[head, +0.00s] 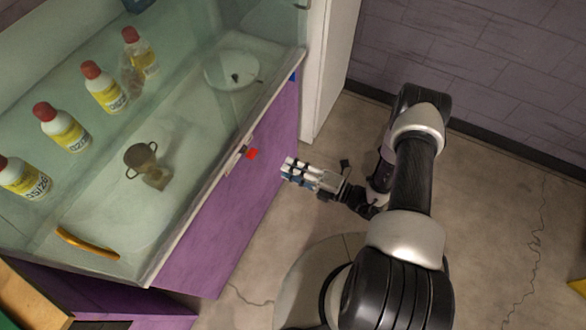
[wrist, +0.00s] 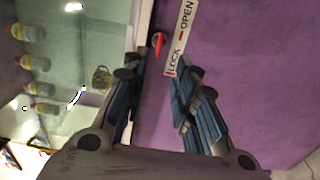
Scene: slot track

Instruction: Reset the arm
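My arm reaches out over the floor from the lower right of the head view. My gripper (head: 286,169) hangs in front of the purple cabinet front (head: 232,205), close to a small red latch (head: 252,154). In the wrist view my gripper (wrist: 158,80) has its two blue-lined fingers spread apart, with nothing between them. The red latch (wrist: 158,42) shows beyond the fingertips, apart from them. It sits beside a white label (wrist: 181,38) reading LOCK and OPEN.
The cabinet's glass case holds several red-capped bottles (head: 105,88), a two-handled cup (head: 141,157), an orange curved object (head: 87,243) and a white round dish (head: 232,70). A white post (head: 325,70) and tiled wall (head: 480,55) stand behind.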

